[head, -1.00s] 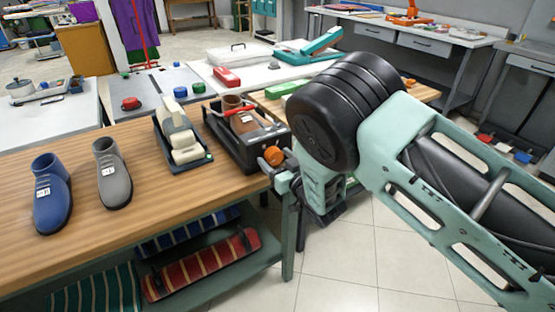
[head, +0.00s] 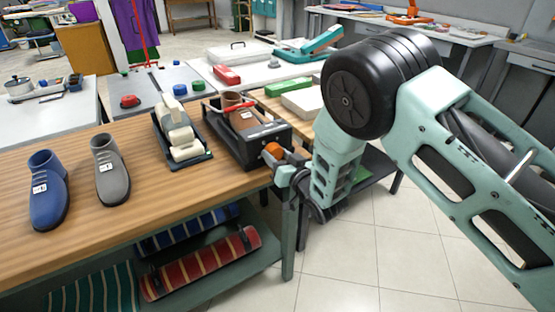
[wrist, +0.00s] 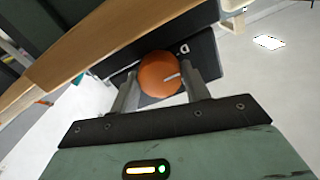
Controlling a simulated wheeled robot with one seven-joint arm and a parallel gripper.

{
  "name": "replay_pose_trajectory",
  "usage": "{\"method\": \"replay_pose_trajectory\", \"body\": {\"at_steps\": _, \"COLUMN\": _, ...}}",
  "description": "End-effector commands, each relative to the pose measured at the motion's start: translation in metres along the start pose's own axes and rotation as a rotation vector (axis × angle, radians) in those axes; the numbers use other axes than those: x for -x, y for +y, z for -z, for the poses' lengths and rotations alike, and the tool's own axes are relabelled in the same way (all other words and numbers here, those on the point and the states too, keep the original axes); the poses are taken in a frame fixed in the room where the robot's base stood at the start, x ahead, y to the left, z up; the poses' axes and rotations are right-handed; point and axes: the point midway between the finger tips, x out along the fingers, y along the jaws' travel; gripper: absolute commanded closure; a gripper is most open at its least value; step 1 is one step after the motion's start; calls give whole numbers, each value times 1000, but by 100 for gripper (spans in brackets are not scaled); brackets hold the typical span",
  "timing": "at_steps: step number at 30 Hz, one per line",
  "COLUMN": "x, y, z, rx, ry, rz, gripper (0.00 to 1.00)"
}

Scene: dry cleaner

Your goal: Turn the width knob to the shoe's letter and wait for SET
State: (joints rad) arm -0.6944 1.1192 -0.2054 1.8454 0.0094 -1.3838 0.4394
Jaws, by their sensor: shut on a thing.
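The orange width knob (wrist: 160,75) sits between my gripper's fingers (wrist: 163,90) in the wrist view, with a light pointer line on its face. The knob also shows in the head view (head: 273,151) on the front right end of the black stretcher machine (head: 265,146). My gripper (head: 284,163) is shut on it. One pale letter shows on the dark panel beside the knob; it looks like a D. A brown shoe (head: 231,99) sits in the machine under a red lever. Its letter, and any SET sign, cannot be read.
A blue shoe (head: 46,195) and a grey shoe (head: 110,172), each with a small white tag, stand at the left on the wooden table (head: 150,225). A cream device (head: 177,137) stands beside the machine. Rolled striped cloths (head: 205,262) lie on the shelf below.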

Motion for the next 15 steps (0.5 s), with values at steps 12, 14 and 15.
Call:
{"method": "replay_pose_trajectory", "body": {"at_steps": 12, "x": 0, "y": 3, "z": -2, "rx": -397, "ry": 4, "rz": -3, "gripper": 76}}
{"method": "replay_pose_trajectory", "body": {"at_steps": 14, "x": 0, "y": 3, "z": -2, "rx": -453, "ry": 4, "rz": -2, "gripper": 77}}
{"method": "replay_pose_trajectory", "body": {"at_steps": 15, "x": 0, "y": 2, "z": -2, "rx": -492, "ry": 4, "rz": -1, "gripper": 77}}
